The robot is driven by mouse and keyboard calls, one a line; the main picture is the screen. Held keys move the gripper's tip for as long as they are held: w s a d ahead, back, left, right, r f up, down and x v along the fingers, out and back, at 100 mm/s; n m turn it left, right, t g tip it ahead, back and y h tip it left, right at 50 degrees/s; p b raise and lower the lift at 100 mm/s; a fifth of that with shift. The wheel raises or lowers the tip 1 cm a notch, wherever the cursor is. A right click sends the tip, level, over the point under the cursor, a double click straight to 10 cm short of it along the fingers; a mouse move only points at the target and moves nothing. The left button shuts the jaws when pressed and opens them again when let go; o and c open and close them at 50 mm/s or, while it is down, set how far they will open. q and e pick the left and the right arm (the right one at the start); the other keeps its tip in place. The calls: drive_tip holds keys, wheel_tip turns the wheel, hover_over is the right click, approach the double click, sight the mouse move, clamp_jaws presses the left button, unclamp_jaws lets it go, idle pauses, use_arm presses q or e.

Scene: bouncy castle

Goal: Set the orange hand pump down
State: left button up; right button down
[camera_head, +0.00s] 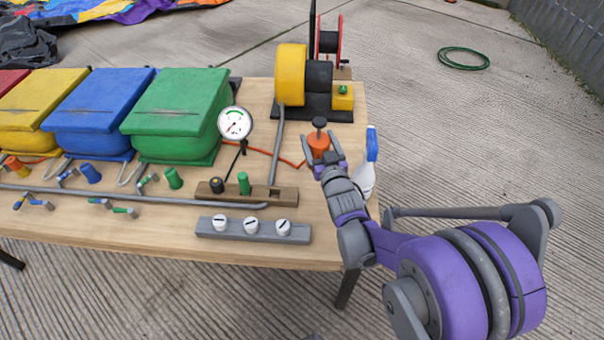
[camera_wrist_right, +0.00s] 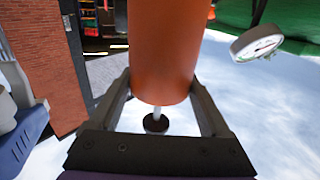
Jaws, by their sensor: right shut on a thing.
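The orange hand pump (camera_head: 318,142) is upright at the right end of the wooden table (camera_head: 150,238), with its black handle on top. My right gripper (camera_head: 328,167) is shut on its body from the front right. In the right wrist view the orange body of the pump (camera_wrist_right: 162,50) stands between the two fingers of the gripper (camera_wrist_right: 163,98), and its rod and black handle show below. The pump's base is hidden by the gripper in the head view, so I cannot tell whether it touches the tabletop. My left gripper is not in view.
A white and blue spray bottle (camera_head: 364,178) stands close right of my gripper. A yellow blower (camera_head: 291,75) is behind the pump. A round gauge (camera_head: 235,123), a wooden block (camera_head: 262,196) and a grey strip with white knobs (camera_head: 252,230) are to the left. Bare tabletop lies between.

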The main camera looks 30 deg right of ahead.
wheel_tip(320, 180, down, 3)
drive_tip(key=shift+f+b, duration=0.1)
drive_tip(key=shift+b, duration=0.35)
drive_tip(key=shift+f+b, duration=0.8)
drive_tip(key=shift+f, duration=1.35)
drive_tip(key=shift+f, duration=0.1)
unclamp_jaws()
drive_tip(key=shift+f, duration=0.1)
drive_tip(key=shift+r, duration=0.3)
drive_tip(key=v, duration=1.2)
drive_tip(key=shift+p, duration=0.35)
drive_tip(key=shift+s+f, duration=0.1)
drive_tip(key=shift+f, duration=0.05)
